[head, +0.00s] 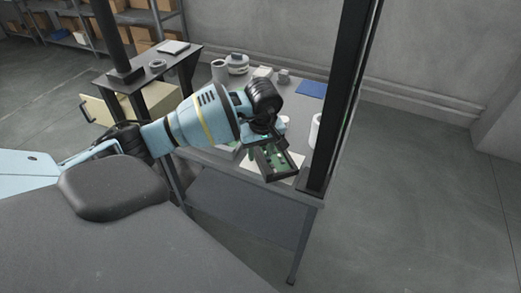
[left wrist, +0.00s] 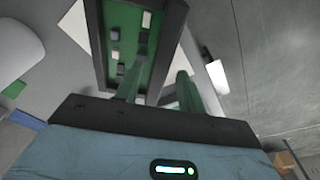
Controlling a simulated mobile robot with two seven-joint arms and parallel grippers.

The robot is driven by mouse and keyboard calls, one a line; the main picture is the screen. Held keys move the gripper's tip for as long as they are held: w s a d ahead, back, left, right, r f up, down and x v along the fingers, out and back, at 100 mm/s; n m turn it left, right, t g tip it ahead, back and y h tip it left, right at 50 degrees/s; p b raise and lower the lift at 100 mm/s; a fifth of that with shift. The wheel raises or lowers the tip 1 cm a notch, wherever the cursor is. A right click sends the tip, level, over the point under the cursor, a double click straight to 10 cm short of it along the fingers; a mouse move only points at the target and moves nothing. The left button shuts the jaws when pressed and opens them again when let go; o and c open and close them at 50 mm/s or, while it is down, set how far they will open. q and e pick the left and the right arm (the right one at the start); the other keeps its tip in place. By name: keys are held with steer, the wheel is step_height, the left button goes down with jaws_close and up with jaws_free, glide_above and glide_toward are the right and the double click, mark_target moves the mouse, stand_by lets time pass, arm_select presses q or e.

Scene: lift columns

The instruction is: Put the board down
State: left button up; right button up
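The board is a green circuit board (head: 277,160) in a dark frame, with small pale and dark parts on it. My left gripper (head: 262,147) reaches over the workbench and holds the board by its frame, tilted. In the left wrist view the board (left wrist: 125,45) fills the top middle, and the green fingers of my left gripper (left wrist: 160,85) stand on either side of one frame rail. A pale sheet (head: 291,176) lies on the bench under the board. I cannot tell whether the board touches it. My right gripper is not in view.
The grey workbench (head: 225,168) carries a blue mat (head: 311,89), a white cylinder (head: 315,131), a grey cup (head: 219,71) and small boxes. A dark post (head: 340,100) rises at its right end. A side stand with an open drawer (head: 100,108) is at left.

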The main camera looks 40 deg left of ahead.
arm_select(q)
steer(key=shift+r, duration=0.3)
step_height(320, 180, up, 12)
steer(key=d, duration=0.1)
steer(key=shift+s+f, duration=0.15)
steer(key=shift+s, duration=0.3)
steer(key=shift+d+f, duration=0.1)
steer(key=shift+d, duration=0.1)
